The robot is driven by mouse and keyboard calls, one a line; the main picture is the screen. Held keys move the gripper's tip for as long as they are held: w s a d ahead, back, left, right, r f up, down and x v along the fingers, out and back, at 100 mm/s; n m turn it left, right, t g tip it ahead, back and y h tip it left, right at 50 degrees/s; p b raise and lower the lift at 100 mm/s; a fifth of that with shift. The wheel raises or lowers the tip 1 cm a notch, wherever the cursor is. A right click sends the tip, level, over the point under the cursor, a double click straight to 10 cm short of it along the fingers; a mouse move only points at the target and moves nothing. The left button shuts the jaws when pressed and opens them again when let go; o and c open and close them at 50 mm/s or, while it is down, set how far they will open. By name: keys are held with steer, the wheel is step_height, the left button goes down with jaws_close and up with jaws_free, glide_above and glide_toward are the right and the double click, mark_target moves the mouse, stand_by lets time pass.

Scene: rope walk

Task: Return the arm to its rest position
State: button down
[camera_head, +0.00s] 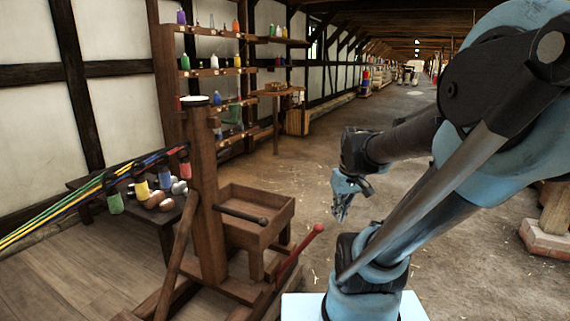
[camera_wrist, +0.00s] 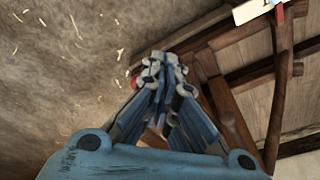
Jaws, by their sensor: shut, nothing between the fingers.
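My gripper (camera_head: 342,208) hangs from my bent arm in the middle of the head view, pointing down over the open floor. It is to the right of the wooden rope-making stand (camera_head: 208,200) and apart from it. In the wrist view the blue fingers of my gripper (camera_wrist: 160,62) come together at their tips with nothing held between them. The upper part of my arm fills the right of the head view.
The stand carries a wooden tray (camera_head: 255,213), a dark crank handle (camera_head: 240,214) and a red-tipped lever (camera_head: 300,240). Shelves with bottles (camera_head: 215,72) stand behind. Straw-strewn floor (camera_head: 400,190) lies clear beyond my gripper.

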steer(key=s+d+f+m+h, duration=0.1)
steer(key=s+d+f+m, duration=0.1)
steer(key=s, duration=0.5)
steer(key=shift+s+f+m, duration=0.15)
steer(key=shift+f+m, duration=0.55)
